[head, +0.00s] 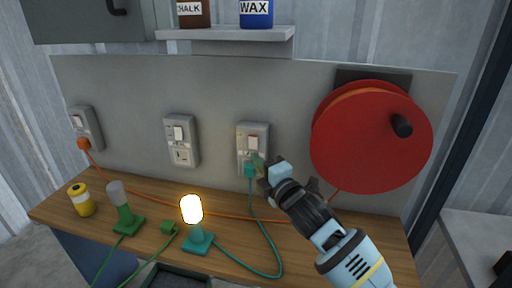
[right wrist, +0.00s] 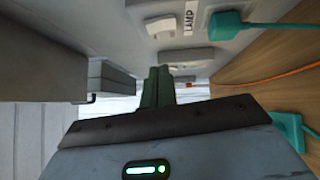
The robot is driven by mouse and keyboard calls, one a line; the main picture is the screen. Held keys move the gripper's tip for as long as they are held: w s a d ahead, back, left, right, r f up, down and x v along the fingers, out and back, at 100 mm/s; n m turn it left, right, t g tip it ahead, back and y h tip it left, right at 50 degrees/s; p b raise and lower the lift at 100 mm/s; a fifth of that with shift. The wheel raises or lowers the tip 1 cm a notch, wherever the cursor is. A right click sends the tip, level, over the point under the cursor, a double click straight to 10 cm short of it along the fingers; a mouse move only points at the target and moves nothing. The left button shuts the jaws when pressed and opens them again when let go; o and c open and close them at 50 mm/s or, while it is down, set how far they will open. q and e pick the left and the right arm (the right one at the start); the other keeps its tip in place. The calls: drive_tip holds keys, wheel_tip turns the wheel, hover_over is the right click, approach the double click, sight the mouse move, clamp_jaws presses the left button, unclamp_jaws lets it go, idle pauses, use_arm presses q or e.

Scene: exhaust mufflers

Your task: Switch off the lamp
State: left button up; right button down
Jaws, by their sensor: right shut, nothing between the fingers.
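The lit lamp (head: 198,243) stands on the bench with a glowing bulb and a teal base. Its teal cord runs to a teal plug (head: 250,171) in the right-hand wall socket (head: 262,131). This socket has a rocker switch (head: 253,143) above the plug. In the right wrist view, a white switch (right wrist: 161,25) sits beside a "LAMP" label, with the teal plug (right wrist: 230,25) to its right. My right gripper (head: 258,160) is shut and empty, close in front of the socket just below the switch; contact cannot be told. My left gripper is not in view.
A red cable reel (head: 365,140) is mounted right of the socket. Two more switched sockets (head: 181,140) (head: 86,127) are on the panel to the left. An unlit green lamp (head: 124,212) and a yellow can (head: 81,200) stand at bench left. A shelf (head: 225,34) hangs above.

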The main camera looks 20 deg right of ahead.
sight(249, 140)
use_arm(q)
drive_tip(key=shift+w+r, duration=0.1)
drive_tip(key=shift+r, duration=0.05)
use_arm(e)
drive_tip(key=shift+w+d+r, duration=0.15)
drive_tip(key=shift+w+d, duration=0.1)
drive_tip(key=shift+w, duration=0.8)
drive_tip(key=shift+w+d+r, duration=0.1)
drive_tip(key=shift+w+d, duration=0.15)
drive_tip(key=shift+w, duration=0.85)
drive_tip(key=shift+w+d+r, duration=0.15)
drive_tip(key=shift+w+d, duration=0.1)
drive_tip(key=shift+w, duration=0.8)
drive_tip(key=shift+w+d+r+p, duration=0.15)
drive_tip(key=shift+r+p, duration=0.25)
drive_tip(key=shift+p, duration=0.35)
drive_tip(key=shift+f, duration=0.25)
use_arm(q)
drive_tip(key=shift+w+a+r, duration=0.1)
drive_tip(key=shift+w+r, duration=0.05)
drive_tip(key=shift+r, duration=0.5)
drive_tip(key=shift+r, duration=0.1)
